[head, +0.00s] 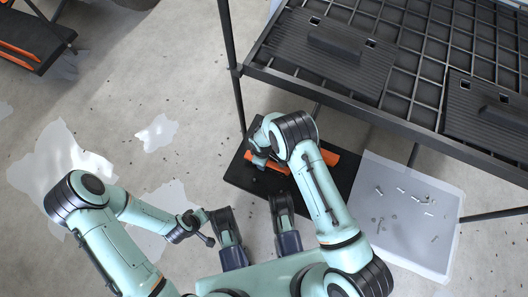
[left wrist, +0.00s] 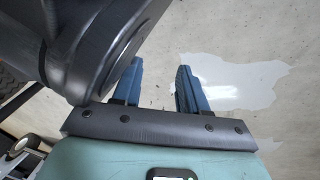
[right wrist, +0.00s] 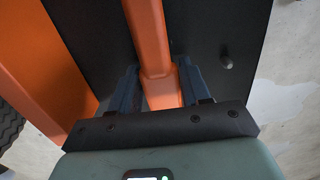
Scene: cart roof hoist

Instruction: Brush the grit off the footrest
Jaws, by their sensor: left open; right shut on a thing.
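A flat dark plate (head: 243,176), which looks like the footrest, lies on the floor near the middle of the head view. An orange bar (head: 329,157) lies across it; it also shows in the right wrist view (right wrist: 147,35). My right gripper (head: 258,160) is over the plate, shut on the orange bar, its fingers (right wrist: 157,90) at both sides of it. My left gripper (head: 208,228) is open and empty above the floor, left of the plate; its fingers show in the left wrist view (left wrist: 155,85). I cannot make out a brush, or grit on the plate.
A black rack (head: 400,123) with ribbed panels stands at the upper right. A pale tray (head: 385,232) with several loose screws lies right of the plate. Specks and wet patches (head: 157,132) mark the floor. A small peg (right wrist: 226,63) stands on the plate.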

